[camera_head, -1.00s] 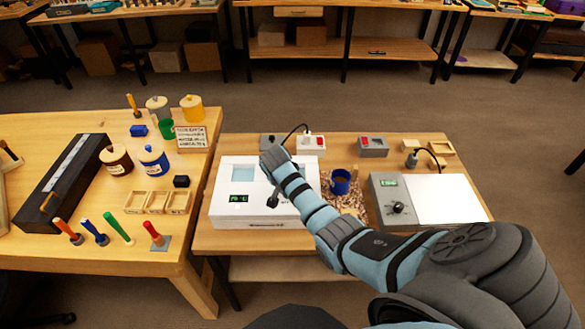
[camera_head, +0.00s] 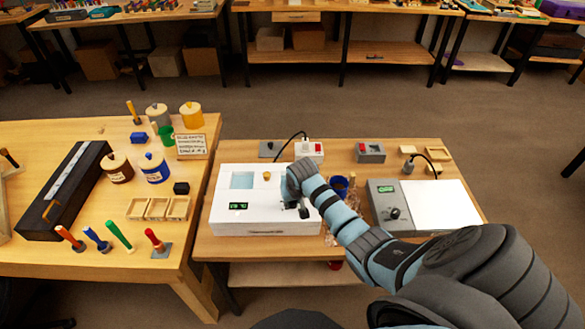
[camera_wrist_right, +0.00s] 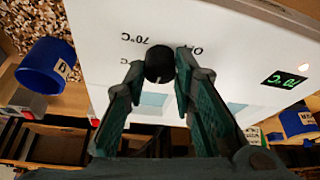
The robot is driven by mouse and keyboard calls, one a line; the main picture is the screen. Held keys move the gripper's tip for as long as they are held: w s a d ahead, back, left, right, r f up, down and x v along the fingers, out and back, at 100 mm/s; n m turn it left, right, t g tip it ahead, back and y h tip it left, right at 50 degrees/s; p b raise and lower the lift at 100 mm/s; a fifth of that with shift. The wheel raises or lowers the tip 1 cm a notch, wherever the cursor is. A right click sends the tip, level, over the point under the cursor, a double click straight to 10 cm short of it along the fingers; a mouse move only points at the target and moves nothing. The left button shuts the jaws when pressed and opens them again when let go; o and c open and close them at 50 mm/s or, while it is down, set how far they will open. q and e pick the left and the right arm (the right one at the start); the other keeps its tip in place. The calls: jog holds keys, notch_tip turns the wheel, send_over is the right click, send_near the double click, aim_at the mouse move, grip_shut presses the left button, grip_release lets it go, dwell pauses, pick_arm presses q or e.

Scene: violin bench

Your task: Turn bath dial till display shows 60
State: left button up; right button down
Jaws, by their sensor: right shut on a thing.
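The white bath (camera_head: 265,228) stands on the right-hand bench, with a small green-digit display (camera_head: 238,206) on its front left. The digits are too small to read surely; the display also shows upside down in the right wrist view (camera_wrist_right: 284,80). The round black dial (camera_wrist_right: 160,63) sits on the white panel, with a printed 70°C mark beside it. My right gripper (camera_wrist_right: 160,70) is shut on the dial, one finger on each side. In the head view my right gripper (camera_head: 303,210) is at the bath's front right and hides most of the dial. My left gripper is not in view.
Right of the bath are a blue cup (camera_head: 340,186), partly behind my arm, and a grey device (camera_head: 386,200) with a black knob and white plate. Small switch boxes (camera_head: 370,152) stand behind. A wooden table (camera_head: 110,262) with jars and tools is at left.

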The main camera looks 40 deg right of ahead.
dwell(0.3)
jog(key=shift+w, duration=0.1)
jog(key=c, duration=1.3)
grip_release()
jog(key=shift+c, duration=0.2)
jog(key=shift+r, duration=0.1)
jog(key=v, duration=1.1)
jog(key=shift+s+r, duration=0.3)
jog(key=shift+r, duration=0.05)
